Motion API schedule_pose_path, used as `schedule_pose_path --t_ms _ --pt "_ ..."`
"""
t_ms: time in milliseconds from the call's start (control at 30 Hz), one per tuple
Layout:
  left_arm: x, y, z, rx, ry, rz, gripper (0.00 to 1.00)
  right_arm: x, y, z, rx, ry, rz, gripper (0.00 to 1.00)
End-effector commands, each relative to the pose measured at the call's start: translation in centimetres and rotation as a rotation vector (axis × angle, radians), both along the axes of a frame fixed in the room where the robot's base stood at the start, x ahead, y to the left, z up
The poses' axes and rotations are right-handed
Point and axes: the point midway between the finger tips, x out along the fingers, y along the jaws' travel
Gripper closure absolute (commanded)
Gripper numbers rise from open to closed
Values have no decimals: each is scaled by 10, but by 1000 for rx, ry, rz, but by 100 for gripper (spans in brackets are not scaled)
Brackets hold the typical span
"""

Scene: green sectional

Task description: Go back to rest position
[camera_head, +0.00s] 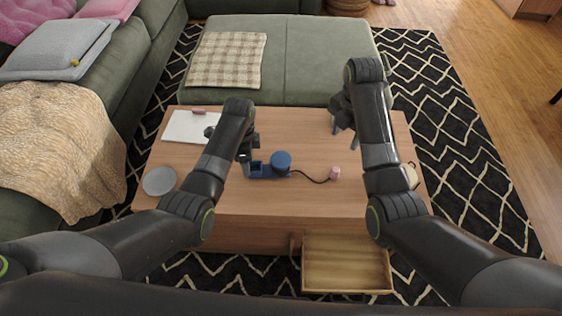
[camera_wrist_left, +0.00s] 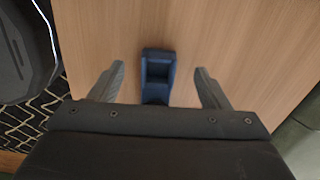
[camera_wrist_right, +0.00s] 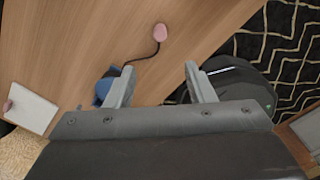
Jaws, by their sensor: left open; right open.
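My left gripper (camera_head: 245,152) is over the middle of the wooden table (camera_head: 300,200), beside a blue holder (camera_head: 262,170). In the left wrist view its fingers (camera_wrist_left: 158,70) are apart, with the blue holder (camera_wrist_left: 157,72) showing between and beyond them. I cannot tell the exact gap to it. My right gripper (camera_head: 344,118) is over the right part of the table. In the right wrist view its fingers (camera_wrist_right: 159,68) are spread with nothing between them. My forearms hide parts of the table.
A blue round piece (camera_head: 281,160) has a dark cord running to a pink piece (camera_head: 334,173). A white board (camera_head: 188,127) and a grey disc (camera_head: 159,181) lie at left. An open drawer (camera_head: 347,265) juts from the front. A green sofa (camera_head: 315,60) stands behind.

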Motion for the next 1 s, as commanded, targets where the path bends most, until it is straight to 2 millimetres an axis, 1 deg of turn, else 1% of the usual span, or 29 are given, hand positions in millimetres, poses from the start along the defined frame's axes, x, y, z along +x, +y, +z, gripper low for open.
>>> schedule_pose_path --t_ms 100,300,400,500,767,867,967,1000 --pt "0 0 22 -1 -3 0 30 0 0 0 0 0 0 51" --pt "0 0 53 -1 -1 0 30 0 0 0 0 0 0 51" --pt "0 0 63 0 0 0 30 0 0 0 0 0 0 51" --pt "-1 0 68 0 1 0 30 0 0 0 0 0 0 51" --pt "-2 1 68 0 1 7 30 -1 -1 -2 1 -1 -10 51" --pt "-10 8 60 -3 -6 54 30 -8 -9 -12 5 -8 -82 51" --pt "-28 23 45 -9 -26 157 30 -26 -25 -32 15 -24 -245 51" --pt "-38 31 38 -13 -37 213 30 -35 -33 -42 21 -36 -332 51"
